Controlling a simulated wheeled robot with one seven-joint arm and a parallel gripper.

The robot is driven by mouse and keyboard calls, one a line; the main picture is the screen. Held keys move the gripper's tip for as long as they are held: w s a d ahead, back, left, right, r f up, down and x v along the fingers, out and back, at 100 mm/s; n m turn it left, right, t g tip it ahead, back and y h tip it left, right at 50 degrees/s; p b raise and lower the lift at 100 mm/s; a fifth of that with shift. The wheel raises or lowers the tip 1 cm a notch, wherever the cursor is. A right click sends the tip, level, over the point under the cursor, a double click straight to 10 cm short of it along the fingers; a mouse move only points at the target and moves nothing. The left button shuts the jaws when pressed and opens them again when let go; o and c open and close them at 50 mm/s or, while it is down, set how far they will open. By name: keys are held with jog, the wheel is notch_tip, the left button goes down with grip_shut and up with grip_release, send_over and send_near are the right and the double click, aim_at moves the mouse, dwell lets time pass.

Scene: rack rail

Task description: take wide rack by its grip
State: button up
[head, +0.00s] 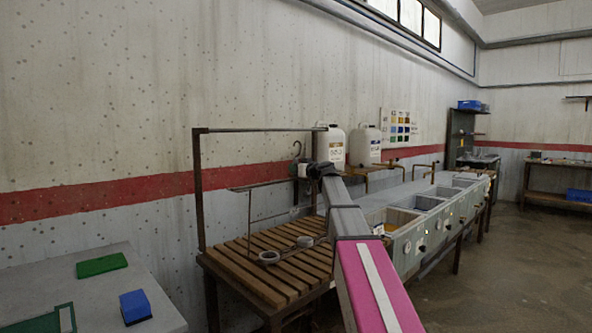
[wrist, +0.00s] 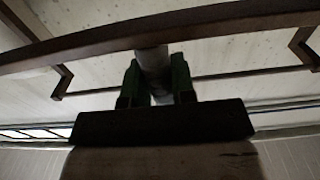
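The wide rack (head: 250,212) is a thin dark frame above the slatted bench in the head view, with a hook (head: 297,148) at its top. Its pale round grip (head: 302,170) lies at the end of my arm. In the wrist view the grip (wrist: 153,62) stands between the two green fingers of my gripper (wrist: 158,82). The fingers lie against both its sides with no clear gap. A dark bar of the rack crosses the wrist view above the fingers. In the head view my gripper (head: 314,171) is small and dark, its fingertips hard to make out.
A dark post and rail (head: 255,130) stand over the slatted bench (head: 235,268), the rail above the hook. Two ring-shaped cups (head: 268,258) show low over the bench. White jugs (head: 331,147) and a row of tanks (head: 420,205) are behind. A grey table (head: 85,265) is at left.

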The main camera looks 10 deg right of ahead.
aim_at(296, 158)
grip_shut()
jog(key=shift+r, duration=0.25)
jog(key=shift+r, duration=1.4)
